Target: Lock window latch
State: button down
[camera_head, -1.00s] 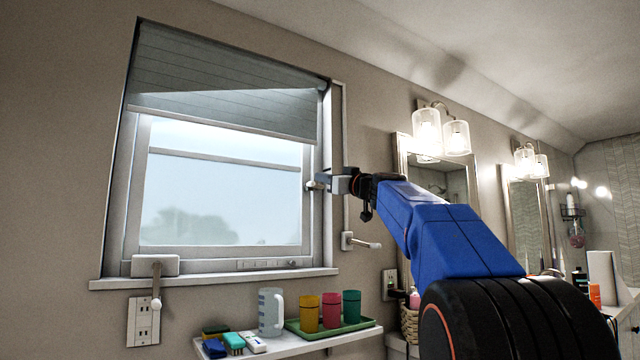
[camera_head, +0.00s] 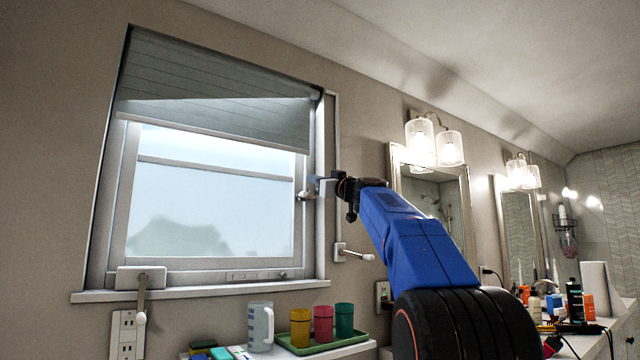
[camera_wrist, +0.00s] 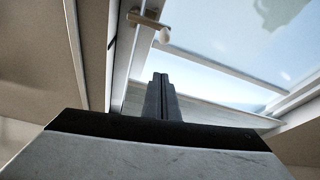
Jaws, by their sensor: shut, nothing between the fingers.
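The window latch (camera_head: 304,195) is a small light lever with a rounded knob on the right side of the window (camera_head: 215,200) frame. In the wrist view the latch (camera_wrist: 147,24) sits at the top, pointing sideways from the frame, with its pale knob at the end. My gripper (camera_head: 318,185) is beside the latch at nearly the same height, just to its right in the head view. In the wrist view my gripper's fingers (camera_wrist: 160,80) are together and empty, apart from the latch in the picture. Actual contact cannot be told from the head view.
A crank handle (camera_head: 140,300) hangs at the sill's left and a lever (camera_head: 354,253) sticks out right of the window. Below are a white mug (camera_head: 260,326) and a green tray (camera_head: 350,341) with several coloured cups. A mirror (camera_head: 436,200) hangs to the right.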

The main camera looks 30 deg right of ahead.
jog(key=shift+w+d+f, duration=0.1)
jog(key=shift+w+f, duration=0.3)
jog(key=shift+w, duration=0.4)
jog(key=shift+w+f, duration=0.35)
jog(key=shift+w, duration=0.45)
jog(key=shift+w+d+f, duration=0.1)
jog(key=shift+w+f, duration=0.3)
jog(key=shift+w, duration=0.4)
jog(key=shift+a+n, duration=0.1)
jog(key=shift+n, duration=0.2)
